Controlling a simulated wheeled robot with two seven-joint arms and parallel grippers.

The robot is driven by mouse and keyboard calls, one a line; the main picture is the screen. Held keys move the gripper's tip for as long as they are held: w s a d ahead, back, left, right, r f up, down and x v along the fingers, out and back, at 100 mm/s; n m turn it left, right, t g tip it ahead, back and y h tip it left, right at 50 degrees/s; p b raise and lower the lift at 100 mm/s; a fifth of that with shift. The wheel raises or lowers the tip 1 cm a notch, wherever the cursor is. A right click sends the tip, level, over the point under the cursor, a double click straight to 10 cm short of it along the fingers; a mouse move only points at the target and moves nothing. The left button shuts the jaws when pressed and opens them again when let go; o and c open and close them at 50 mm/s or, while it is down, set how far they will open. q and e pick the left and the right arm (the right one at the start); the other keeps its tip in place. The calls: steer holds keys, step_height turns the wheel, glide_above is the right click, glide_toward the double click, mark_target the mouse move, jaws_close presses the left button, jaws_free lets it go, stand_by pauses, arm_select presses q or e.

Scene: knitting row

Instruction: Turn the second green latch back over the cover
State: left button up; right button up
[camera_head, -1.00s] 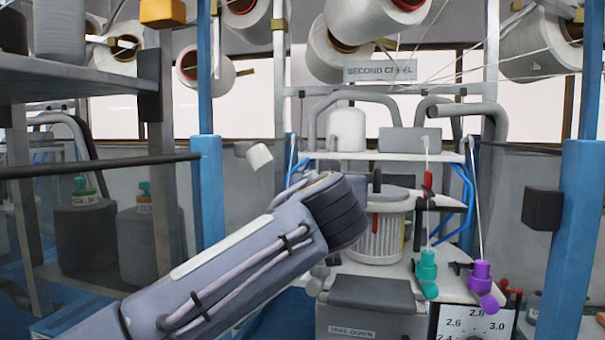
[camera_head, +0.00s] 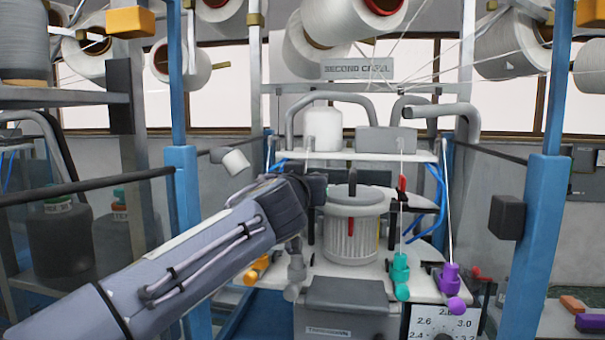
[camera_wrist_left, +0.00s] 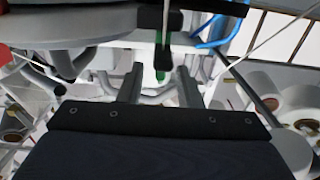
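The ribbed white cylinder (camera_head: 352,240) with its round grey cover (camera_head: 353,203) stands in the middle of the machine. A red latch (camera_head: 351,227) hangs on its front. In the left wrist view, a small green piece (camera_wrist_left: 160,72), which looks like a green latch, hangs under a dark bar beside a grey round rim (camera_wrist_left: 85,24). My left gripper (camera_wrist_left: 159,80) is open, with the green piece seen between its fingers; I cannot tell whether they touch it. In the head view, my left wrist is at the cylinder's left side and the fingers are hardly visible. My right gripper is not in view.
A teal feeder (camera_head: 400,268) and a purple feeder (camera_head: 449,279) with threads stand right of the cylinder. A grey box (camera_head: 345,302) and a dial (camera_head: 445,322) are in front. A shelf (camera_head: 370,154) is behind. Blue posts (camera_head: 545,210) flank the machine.

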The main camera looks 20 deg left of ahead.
arm_select(q)
jaws_close()
stand_by(0.3)
steer(key=shift+w+d+f+y+b, duration=0.1)
steer(key=shift+f+y+b, duration=0.15)
steer(key=shift+b, duration=0.55)
steer(key=shift+w+d+r+n+g+y+b, duration=0.1)
steer(key=shift+d+n+g+y+b, duration=0.2)
steer(key=shift+n+g+y, duration=1)
steer(key=shift+w+d+r+n+g+y+b, duration=0.15)
steer(key=shift+n+g+y+b, duration=0.4)
steer(key=shift+n+y, duration=0.85)
steer(key=shift+w+d+r+n+g+y+b, duration=0.15)
steer(key=shift+n+g+y, duration=0.9)
steer(key=shift+y, duration=0.7)
steer(key=shift+f+g, duration=0.1)
steer(key=shift+g, duration=0.2)
